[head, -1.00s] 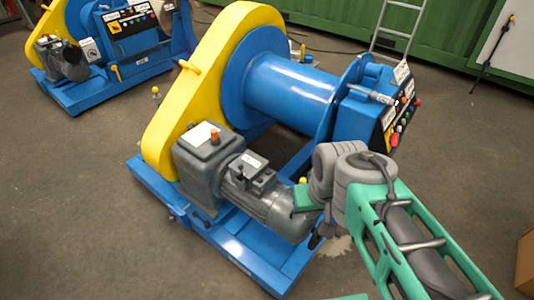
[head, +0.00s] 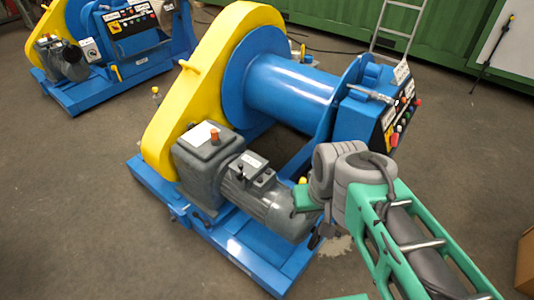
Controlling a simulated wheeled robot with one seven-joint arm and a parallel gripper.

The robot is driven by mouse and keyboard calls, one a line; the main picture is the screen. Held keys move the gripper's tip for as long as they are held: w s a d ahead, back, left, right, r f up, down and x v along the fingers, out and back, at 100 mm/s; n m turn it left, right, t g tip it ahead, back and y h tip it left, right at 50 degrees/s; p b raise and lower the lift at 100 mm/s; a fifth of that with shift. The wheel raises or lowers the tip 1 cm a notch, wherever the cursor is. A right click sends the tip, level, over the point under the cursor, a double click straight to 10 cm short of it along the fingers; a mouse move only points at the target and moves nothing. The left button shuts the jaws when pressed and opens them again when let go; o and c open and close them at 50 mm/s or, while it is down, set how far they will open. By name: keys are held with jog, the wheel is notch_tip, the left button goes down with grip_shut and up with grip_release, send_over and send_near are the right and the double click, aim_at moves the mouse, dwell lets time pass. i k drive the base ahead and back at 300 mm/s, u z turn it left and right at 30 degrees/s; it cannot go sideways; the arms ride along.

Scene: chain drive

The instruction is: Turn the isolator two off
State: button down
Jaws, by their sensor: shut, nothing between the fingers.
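Two blue-and-yellow winches stand on the floor, and I cannot read which label says isolator two. The near winch (head: 290,88) has a control panel (head: 401,112) at its right end, seen steeply from the side, with a yellow plate (head: 388,117) and coloured buttons. The far winch (head: 100,50) has a panel with a yellow plate and dark handle (head: 115,27), and a grey switch box (head: 91,49) below left. Switch positions are too small to tell. My gripper (head: 317,238) shows as a small dark part below my wrist, shut and empty, beside the near winch's grey motor.
The grey motor and gearbox (head: 207,165) sit on the near winch's blue base (head: 250,258). A ladder (head: 396,28) leans by the green container (head: 335,14) at the back. A cardboard box (head: 526,265) stands at the right edge.

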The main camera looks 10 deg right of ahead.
aim_at(393, 139)
jog(key=z, duration=2.25)
jog(key=i, duration=2.25)
jog(key=u, duration=3.7)
